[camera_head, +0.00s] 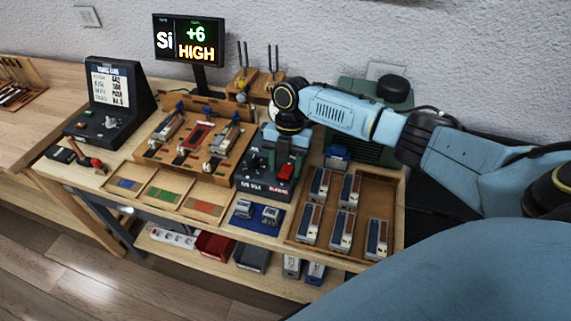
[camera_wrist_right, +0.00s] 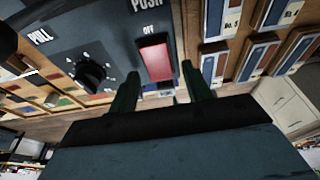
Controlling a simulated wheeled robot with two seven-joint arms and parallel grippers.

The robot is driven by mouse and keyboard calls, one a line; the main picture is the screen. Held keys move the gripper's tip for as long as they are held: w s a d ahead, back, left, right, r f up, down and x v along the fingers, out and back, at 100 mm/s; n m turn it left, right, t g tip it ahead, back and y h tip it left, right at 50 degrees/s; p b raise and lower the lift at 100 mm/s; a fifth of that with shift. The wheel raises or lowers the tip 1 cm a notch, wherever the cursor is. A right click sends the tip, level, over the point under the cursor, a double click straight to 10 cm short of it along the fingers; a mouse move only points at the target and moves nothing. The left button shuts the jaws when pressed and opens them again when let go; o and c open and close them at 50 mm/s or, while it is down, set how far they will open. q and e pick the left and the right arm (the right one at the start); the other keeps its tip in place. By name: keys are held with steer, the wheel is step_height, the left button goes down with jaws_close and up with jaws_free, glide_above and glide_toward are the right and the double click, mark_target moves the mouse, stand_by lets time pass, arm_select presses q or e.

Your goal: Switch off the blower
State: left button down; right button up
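The dark control box (camera_head: 256,183) stands on the bench, with a red rocker switch (camera_head: 286,172) at its right side. In the right wrist view the red switch (camera_wrist_right: 155,58) sits beneath an "OFF" label, with a black knob (camera_wrist_right: 90,76) beside it and "PUSH" and "PULL" lettering. My right gripper (camera_head: 284,158) hangs over the box, pointing down. In the wrist view its two fingers (camera_wrist_right: 160,82) are apart, one on each side of the switch's lower end. My left gripper is not in view.
A wooden tray (camera_head: 297,240) with several small blocks lies right of the box. A wooden rack (camera_head: 165,160) stands to its left. A display (camera_head: 188,40) reading "+6 HIGH" stands behind. A green machine (camera_head: 345,118) is partly hidden behind my right arm.

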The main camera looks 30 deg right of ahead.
mark_target(289, 165)
steer(key=v, duration=1.3)
steer(key=shift+r, duration=0.2)
steer(key=shift+f, duration=0.1)
